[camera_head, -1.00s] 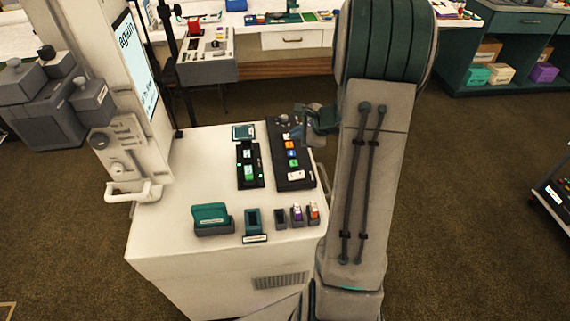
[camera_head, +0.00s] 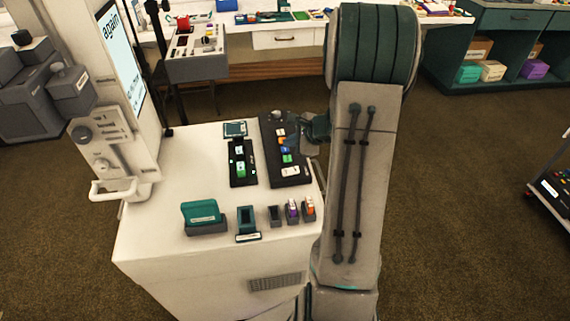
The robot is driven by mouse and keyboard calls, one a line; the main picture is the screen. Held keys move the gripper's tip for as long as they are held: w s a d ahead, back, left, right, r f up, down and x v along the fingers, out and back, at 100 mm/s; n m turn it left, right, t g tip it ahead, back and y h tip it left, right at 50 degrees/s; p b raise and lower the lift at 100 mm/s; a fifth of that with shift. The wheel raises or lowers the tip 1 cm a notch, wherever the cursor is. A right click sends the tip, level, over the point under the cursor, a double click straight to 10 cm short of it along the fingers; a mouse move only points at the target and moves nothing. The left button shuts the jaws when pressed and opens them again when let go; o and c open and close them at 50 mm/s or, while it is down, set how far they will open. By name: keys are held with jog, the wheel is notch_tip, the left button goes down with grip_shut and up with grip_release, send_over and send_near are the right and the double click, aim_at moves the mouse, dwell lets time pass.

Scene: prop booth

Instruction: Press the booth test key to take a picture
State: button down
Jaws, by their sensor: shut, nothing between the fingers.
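The white booth console (camera_head: 160,215) stands in front of me. On its top are a narrow black key panel (camera_head: 243,178) with green keys and a larger dark panel (camera_head: 268,135) with orange, blue, green and white keys. The labels are too small to read, so I cannot tell which is the test key. My gripper (camera_head: 316,128) is shut and empty by the right edge of the larger panel, partly hidden by my arm. I cannot tell its height above the panel.
A teal box (camera_head: 202,213), a teal holder (camera_head: 247,218) and small slots with purple and orange pieces (camera_head: 300,209) line the console's front. A lit screen (camera_head: 122,55) rises at the left. A counter (camera_head: 260,60) runs behind.

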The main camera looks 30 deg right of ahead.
aim_at(291, 159)
jog(key=shift+f+b, duration=1.25)
jog(key=shift+f, duration=0.3)
jog(key=shift+f, duration=0.1)
dwell(0.8)
jog(key=shift+s+f+b, duration=0.1)
jog(key=shift+f+b, duration=0.25)
jog(key=shift+b, duration=0.3)
jog(key=shift+f+b, duration=0.35)
jog(key=shift+b, duration=0.1)
dwell(0.4)
jog(key=shift+r, duration=0.1)
jog(key=shift+r+p, duration=0.5)
jog(key=shift+r, duration=0.25)
jog(key=shift+r+p, duration=1.8)
jog(key=shift+r, duration=0.75)
